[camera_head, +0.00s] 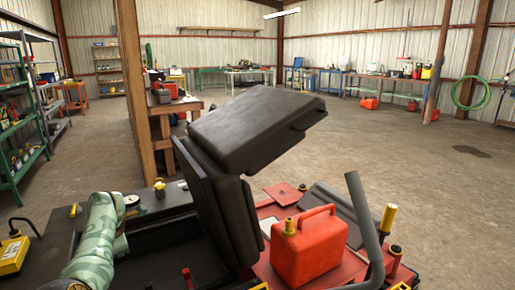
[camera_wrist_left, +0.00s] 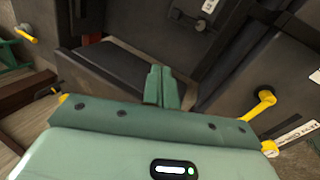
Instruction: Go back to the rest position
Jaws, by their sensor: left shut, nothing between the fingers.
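Dark grey panels and a dark recess lie beyond the fingertips. I cannot tell whether the fingers touch anything. My right gripper is not in view.
A yellow-handled part (camera_wrist_left: 262,103) is right of the fingers. Open concrete floor (camera_head: 400,150) lies beyond.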

